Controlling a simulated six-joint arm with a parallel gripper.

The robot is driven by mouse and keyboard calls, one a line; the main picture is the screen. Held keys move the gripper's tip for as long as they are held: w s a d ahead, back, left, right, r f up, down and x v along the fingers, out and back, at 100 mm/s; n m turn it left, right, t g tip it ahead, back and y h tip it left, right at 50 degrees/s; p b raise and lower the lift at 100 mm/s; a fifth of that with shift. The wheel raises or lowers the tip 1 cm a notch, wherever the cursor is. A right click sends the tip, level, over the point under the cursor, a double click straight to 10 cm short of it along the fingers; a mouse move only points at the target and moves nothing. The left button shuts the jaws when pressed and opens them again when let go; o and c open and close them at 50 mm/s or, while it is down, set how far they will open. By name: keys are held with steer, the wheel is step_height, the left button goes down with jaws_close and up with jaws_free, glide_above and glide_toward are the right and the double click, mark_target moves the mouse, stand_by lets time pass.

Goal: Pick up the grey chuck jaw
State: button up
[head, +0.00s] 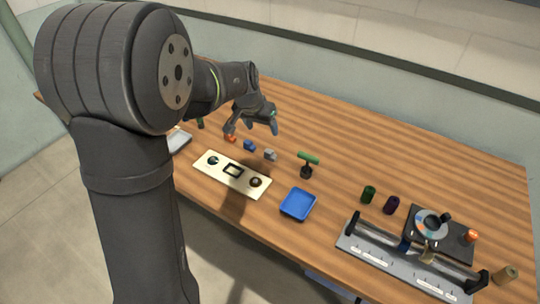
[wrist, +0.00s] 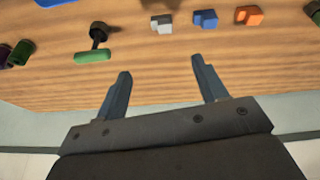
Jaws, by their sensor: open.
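The grey chuck jaw (head: 270,154) is a small stepped block on the wooden table, at the right end of a short row of blocks. It also shows in the wrist view (wrist: 162,23), near the top and a little left of centre. My gripper (head: 253,131) is open and empty above the table, beyond the row of blocks. In the wrist view its two fingertips (wrist: 160,65) are spread apart, with the grey jaw past them and not between them.
A blue block (head: 249,145) and an orange block (head: 231,138) sit left of the grey jaw. A green-handled tool (head: 308,159) stands to its right. A cream panel (head: 211,172) and blue tray (head: 298,204) lie nearer. A roller fixture (head: 400,266) is at the right.

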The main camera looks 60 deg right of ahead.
steer(key=m, duration=0.1)
glide_toward(271, 151)
steer(key=shift+m, duration=0.3)
steer(key=x, duration=1)
steer(key=shift+a, duration=0.15)
steer(key=c, duration=1.2)
